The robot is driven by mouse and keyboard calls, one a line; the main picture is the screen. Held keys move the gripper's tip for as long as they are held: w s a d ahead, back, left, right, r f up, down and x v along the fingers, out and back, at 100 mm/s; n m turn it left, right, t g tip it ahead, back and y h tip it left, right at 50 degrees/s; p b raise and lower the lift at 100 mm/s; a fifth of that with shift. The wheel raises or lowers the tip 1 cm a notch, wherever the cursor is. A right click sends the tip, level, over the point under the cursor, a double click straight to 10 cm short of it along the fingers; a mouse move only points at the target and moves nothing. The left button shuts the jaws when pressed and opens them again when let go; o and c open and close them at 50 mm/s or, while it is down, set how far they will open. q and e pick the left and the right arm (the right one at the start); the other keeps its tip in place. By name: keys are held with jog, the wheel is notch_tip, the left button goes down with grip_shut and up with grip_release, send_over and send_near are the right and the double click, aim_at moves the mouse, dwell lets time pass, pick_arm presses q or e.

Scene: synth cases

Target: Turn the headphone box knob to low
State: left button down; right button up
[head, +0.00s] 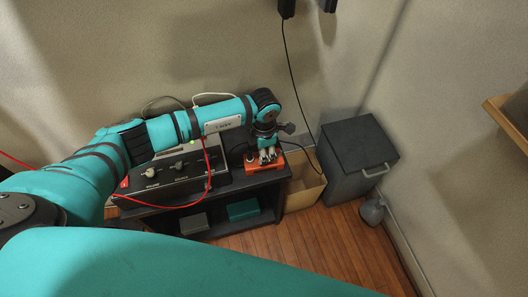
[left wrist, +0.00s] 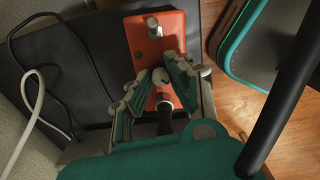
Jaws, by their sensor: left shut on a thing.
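The headphone box is a small orange box (head: 262,187) at the right end of the black cabinet top. In the left wrist view its orange face (left wrist: 140,45) carries a metal stub (left wrist: 153,27) near one end. A round pale knob (left wrist: 159,76) sits near the middle, partly hidden by the fingers. A black plug (left wrist: 164,122) sits at the near end. My left gripper (head: 267,157) is over the box; its fingertips (left wrist: 157,84) are closed on the knob from both sides. I cannot read the knob's marks or setting. My right gripper is not in view.
A black and grey device (head: 150,178) with knobs stands left of the box, with red and white cables around it. The black cabinet (head: 225,188) holds boxes on its shelf. A beige bin (head: 305,190) and a dark lidded bin (head: 352,140) stand right. Wooden floor (head: 330,245) is clear in front.

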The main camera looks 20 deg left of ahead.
pick_arm(q)
jog(key=shift+n, duration=1.4)
jog(key=c, duration=1.2)
grip_release()
jog(key=shift+r, duration=0.2)
notch_tip(320, 180, up, 12)
jog(key=shift+f, duration=0.15)
jog(key=shift+d, duration=0.1)
